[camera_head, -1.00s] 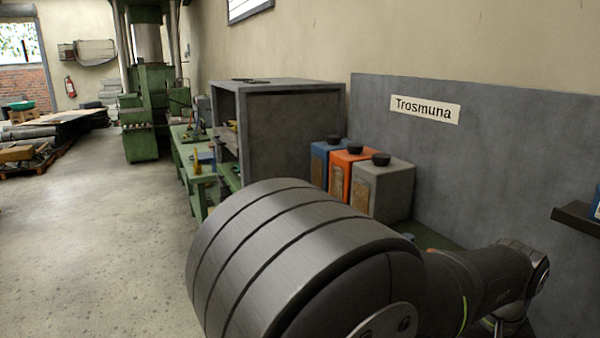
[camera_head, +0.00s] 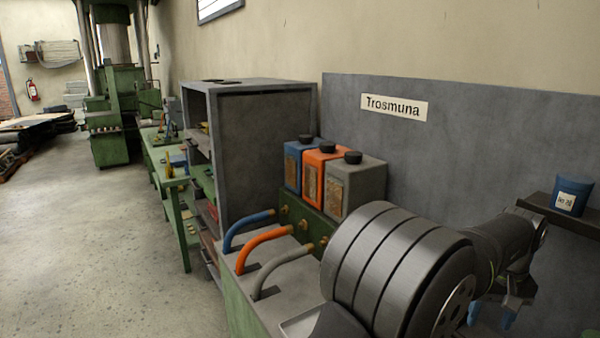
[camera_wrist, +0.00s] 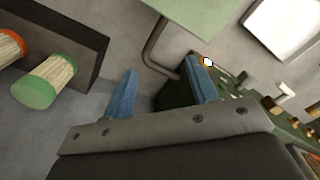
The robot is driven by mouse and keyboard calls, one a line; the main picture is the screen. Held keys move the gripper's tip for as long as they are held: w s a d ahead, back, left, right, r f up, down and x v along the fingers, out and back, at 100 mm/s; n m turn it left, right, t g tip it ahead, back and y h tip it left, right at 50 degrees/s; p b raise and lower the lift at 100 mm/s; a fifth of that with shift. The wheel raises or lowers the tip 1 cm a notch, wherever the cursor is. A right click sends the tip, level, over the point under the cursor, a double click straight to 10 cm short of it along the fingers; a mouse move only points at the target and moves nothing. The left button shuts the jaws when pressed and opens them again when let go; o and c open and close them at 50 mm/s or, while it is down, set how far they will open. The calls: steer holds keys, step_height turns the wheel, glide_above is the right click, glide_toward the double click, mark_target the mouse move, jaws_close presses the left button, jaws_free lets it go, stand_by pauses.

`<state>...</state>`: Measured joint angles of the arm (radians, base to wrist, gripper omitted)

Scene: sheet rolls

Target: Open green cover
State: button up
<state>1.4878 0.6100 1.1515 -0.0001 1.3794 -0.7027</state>
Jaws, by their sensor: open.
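My gripper (camera_head: 490,316) hangs at the right in the head view, with its blue fingertips apart beneath my wrist. In the wrist view my gripper (camera_wrist: 161,73) is open, with nothing seen between its two blue fingers. A green machine panel (camera_wrist: 237,98) with knobs lies just beyond the right finger. The machine's green front (camera_head: 300,220) with brass fittings also shows in the head view, partly hidden by my arm. I cannot tell for certain which green part is the cover. A green-ended roll (camera_wrist: 46,82) lies left of the fingers.
Blue (camera_head: 249,226), orange (camera_head: 262,244) and grey (camera_head: 283,270) hoses curve over the bench. Blue, orange and grey canisters (camera_head: 355,190) stand behind. A blue container (camera_head: 572,195) sits on a wall shelf. A bent grey tube (camera_wrist: 160,45) stands ahead of the fingers. An orange-ended roll (camera_wrist: 10,48) is far left.

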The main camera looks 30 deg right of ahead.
steer(key=d+f+y, duration=0.1)
steer(key=d+f, duration=0.6)
steer(key=d, duration=0.3)
steer(key=shift+y, duration=0.3)
